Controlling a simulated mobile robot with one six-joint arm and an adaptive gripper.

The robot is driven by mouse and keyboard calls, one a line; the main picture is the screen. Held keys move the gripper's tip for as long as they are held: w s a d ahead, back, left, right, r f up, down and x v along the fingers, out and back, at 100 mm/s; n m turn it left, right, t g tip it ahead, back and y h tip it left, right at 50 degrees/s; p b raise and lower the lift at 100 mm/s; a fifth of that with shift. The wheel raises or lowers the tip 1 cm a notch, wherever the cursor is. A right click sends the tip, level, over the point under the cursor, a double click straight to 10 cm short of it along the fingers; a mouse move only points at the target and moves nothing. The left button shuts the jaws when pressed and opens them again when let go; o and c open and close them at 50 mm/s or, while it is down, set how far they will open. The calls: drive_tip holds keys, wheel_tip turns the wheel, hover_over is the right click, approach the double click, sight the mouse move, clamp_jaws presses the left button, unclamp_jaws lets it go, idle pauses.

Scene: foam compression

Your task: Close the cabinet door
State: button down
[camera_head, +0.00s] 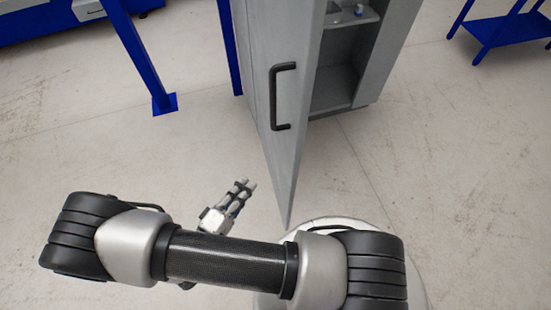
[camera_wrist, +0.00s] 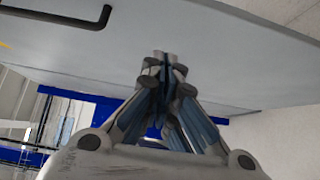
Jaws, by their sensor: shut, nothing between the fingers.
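The cabinet door (camera_head: 291,110) stands open in the head view, swung out toward me, with a black handle (camera_head: 283,96) on its outer face. The grey cabinet (camera_head: 372,75) is behind it on the right, and its inside shelves show. My gripper (camera_head: 247,184) is shut and empty, to the left of the door's lower part. In the wrist view my gripper (camera_wrist: 166,58) points at the grey door panel (camera_wrist: 200,40), and the handle (camera_wrist: 85,18) shows at the upper left. I cannot tell whether the fingertips touch the door.
A blue post (camera_head: 140,55) with a foot plate stands on the floor to the left, and another blue post (camera_head: 229,45) is close behind the door. A blue stand (camera_head: 505,30) is at the upper right. The floor left of my gripper is clear.

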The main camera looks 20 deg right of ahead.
drive_tip(key=b, duration=0.2)
approach(287, 144)
drive_tip(key=x, duration=0.4)
drive_tip(key=shift+w+d+r, duration=0.1)
drive_tip(key=shift+d, duration=0.1)
